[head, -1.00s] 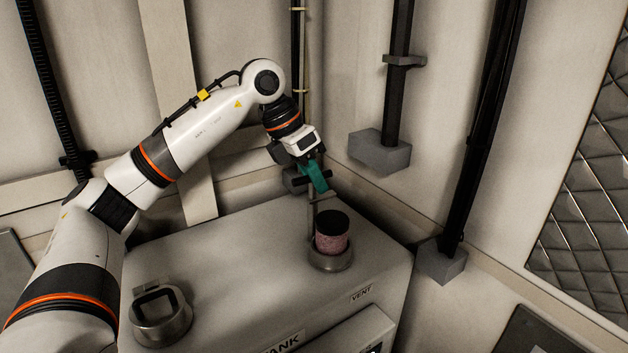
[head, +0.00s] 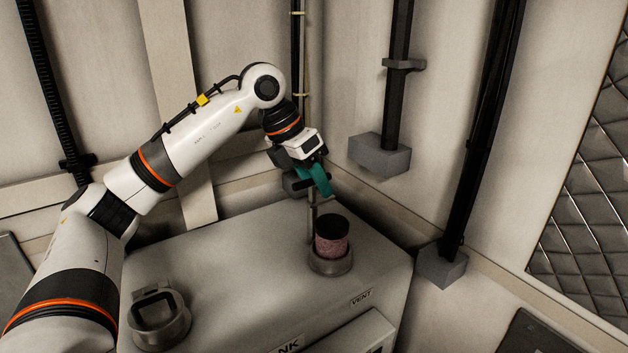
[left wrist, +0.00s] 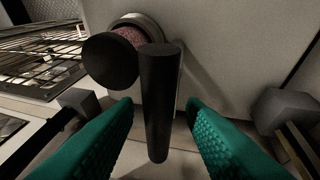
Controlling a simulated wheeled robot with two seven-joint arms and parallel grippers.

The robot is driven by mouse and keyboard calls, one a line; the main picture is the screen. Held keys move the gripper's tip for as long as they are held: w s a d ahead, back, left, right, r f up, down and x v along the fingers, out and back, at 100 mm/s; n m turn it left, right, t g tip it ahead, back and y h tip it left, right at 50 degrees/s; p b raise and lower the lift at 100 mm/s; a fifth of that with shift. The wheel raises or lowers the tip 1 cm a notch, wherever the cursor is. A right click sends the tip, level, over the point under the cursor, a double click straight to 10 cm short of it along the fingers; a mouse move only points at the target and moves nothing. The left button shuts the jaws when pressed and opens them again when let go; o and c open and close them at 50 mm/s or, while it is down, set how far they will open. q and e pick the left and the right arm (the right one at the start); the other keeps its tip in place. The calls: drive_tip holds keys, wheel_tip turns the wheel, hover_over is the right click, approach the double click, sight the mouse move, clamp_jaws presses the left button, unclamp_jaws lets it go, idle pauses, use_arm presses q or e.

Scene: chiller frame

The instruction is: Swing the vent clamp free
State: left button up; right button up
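The vent port (head: 330,264) is a grey metal ring on the far right of the box top, holding a pink cartridge (head: 331,246) with a black cap (head: 332,227). In the left wrist view, a dark round bar (left wrist: 160,105), which looks like the clamp's handle, stands beside the black cap (left wrist: 108,60). My left gripper (head: 322,188) is behind and above the port. In the wrist view its teal fingers (left wrist: 164,130) are open on either side of the bar, with gaps showing. Most of the clamp is hidden. My right gripper is out of view.
The box top (head: 240,250) is clear between the vent port and the other port (head: 160,318), which has a raised square bracket. Grey blocks with dark posts (head: 380,153) stand along the walls at the right and behind. A corner wall is close behind the gripper.

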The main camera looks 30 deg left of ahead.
use_arm(q)
drive_tip(key=b+v, duration=0.1)
drive_tip(key=v, duration=1.1)
drive_tip(key=shift+f, duration=0.1)
idle(0.4)
